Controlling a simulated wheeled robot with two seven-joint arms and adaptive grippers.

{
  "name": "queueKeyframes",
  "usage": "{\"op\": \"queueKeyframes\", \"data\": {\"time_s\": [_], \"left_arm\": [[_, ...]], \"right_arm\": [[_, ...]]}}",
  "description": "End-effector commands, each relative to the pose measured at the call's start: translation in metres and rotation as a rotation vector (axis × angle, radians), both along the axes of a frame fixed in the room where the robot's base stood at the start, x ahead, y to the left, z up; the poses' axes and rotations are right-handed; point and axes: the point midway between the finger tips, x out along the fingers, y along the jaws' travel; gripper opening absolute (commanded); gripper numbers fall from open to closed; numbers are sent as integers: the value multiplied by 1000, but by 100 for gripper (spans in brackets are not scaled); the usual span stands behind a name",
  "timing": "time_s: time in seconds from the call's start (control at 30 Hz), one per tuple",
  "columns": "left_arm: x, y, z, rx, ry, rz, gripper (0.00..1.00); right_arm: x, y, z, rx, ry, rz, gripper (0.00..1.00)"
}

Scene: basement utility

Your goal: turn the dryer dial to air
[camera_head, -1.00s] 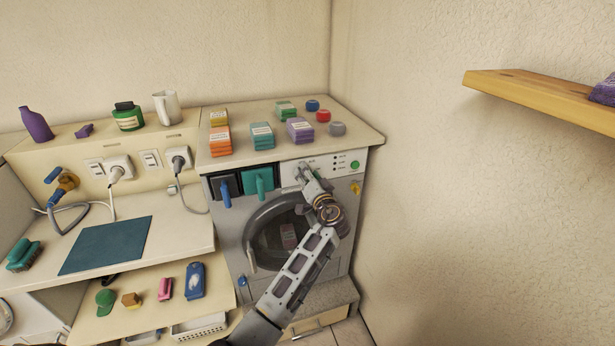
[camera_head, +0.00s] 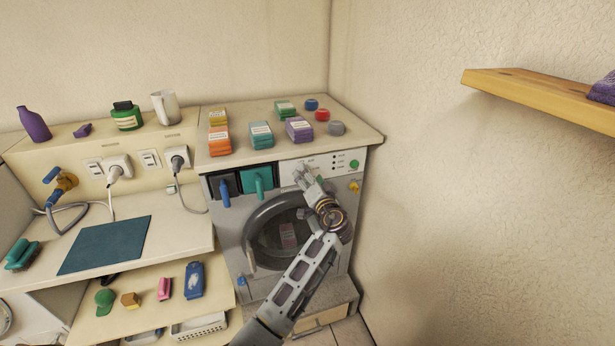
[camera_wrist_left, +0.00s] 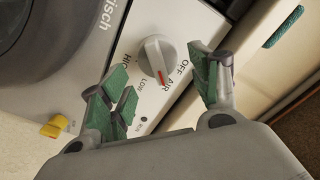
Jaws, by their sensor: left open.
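The dryer (camera_head: 285,228) is a grey front-loading machine with a round dark door, under the worktop. Its white dial (camera_wrist_left: 157,55) has a red mark near its lower end in the left wrist view. Labels OFF, AIR, LOW and HIGH stand around it. In the head view my left gripper (camera_head: 304,174) is at the dryer's top panel and hides the dial. My right gripper is not in view.
A green button (camera_head: 354,164) and a yellow knob (camera_head: 354,187) are right of my gripper on the dryer. A teal holder (camera_head: 258,180) is to the left. Several boxes and three round pucks stand on the worktop (camera_head: 355,131) above. A wooden shelf (camera_head: 530,95) juts from the right wall.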

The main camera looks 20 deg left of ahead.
Motion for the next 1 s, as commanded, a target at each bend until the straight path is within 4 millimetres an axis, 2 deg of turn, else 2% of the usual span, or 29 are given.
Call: {"op": "queueKeyframes", "data": {"time_s": [0.4, 1.0], "left_arm": [[-37, -26, 0, 0, 0, -1, 62], [-45, -28, -3, -6, 6, 1, 62]], "right_arm": [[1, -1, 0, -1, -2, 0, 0], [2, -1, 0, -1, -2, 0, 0]]}}
